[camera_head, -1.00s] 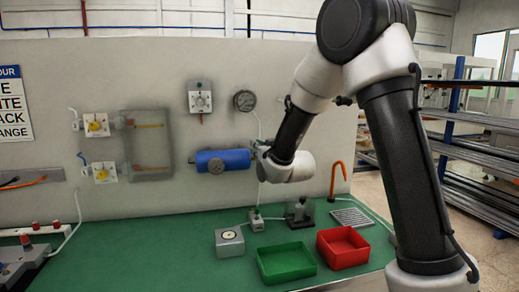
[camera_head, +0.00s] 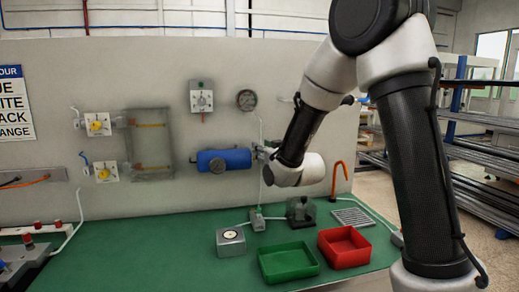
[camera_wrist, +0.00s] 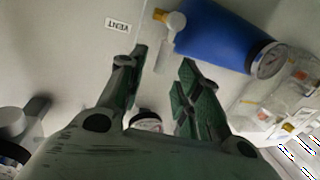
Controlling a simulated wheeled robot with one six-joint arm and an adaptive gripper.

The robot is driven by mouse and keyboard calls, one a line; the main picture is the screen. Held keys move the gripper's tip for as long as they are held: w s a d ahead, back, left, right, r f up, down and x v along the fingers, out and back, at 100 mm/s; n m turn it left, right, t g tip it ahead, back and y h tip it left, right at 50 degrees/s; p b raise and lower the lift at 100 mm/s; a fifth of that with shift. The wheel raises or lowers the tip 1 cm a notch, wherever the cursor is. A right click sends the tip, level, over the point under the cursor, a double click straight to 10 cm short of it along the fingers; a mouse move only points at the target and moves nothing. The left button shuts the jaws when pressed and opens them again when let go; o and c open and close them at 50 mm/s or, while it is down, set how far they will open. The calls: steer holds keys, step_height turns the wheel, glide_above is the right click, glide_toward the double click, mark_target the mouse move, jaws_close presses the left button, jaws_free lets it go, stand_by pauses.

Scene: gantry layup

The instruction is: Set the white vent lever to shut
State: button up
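My gripper (camera_wrist: 164,56) is open in the wrist view, with its two green-padded fingers apart and nothing seen held between them. A small label (camera_wrist: 118,24) on the panel lies beyond the fingertips, its print upside down and hard to read. A brass fitting (camera_wrist: 170,18) with a pale piece beside it sits at the end of the blue tank (camera_wrist: 205,32), just past the fingertips. I cannot tell whether that pale piece is the white vent lever. In the head view the blue tank (camera_head: 224,160) is left of my wrist, which hides the gripper. No lever setting can be read.
A round gauge (camera_wrist: 267,60) is on the tank, and another gauge (camera_wrist: 146,120) shows between the finger bases. On the green bench stand a green bin (camera_head: 288,263), a red bin (camera_head: 345,248) and a grey box (camera_head: 231,241). An orange hook (camera_head: 339,178) rises near my wrist.

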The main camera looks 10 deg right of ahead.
steer(key=v, duration=0.4)
steer(key=shift+s, duration=0.1)
steer(key=s+f+g+h, duration=0.1)
steer(key=s+f+g, duration=0.3)
steer(key=f, duration=0.7)
steer(key=s+d+f+g+h, duration=0.1)
steer(key=s+d+f+g, duration=0.2)
steer(key=s+g, duration=0.4)
steer(key=s+d+r+m, duration=0.1)
steer(key=s+d+r, duration=0.2)
steer(key=s, duration=0.5)
steer(key=s+d+r+m+g+h, duration=0.1)
steer(key=s+d+r, duration=0.3)
steer(key=s, duration=0.5)
steer(key=s+d+r+m+h, duration=0.1)
steer(key=s+d+r, duration=0.3)
steer(key=s, duration=0.4)
steer(key=shift+s+r+g, duration=0.35)
steer(key=shift+r+g, duration=0.05)
steer(key=shift+r, duration=0.1)
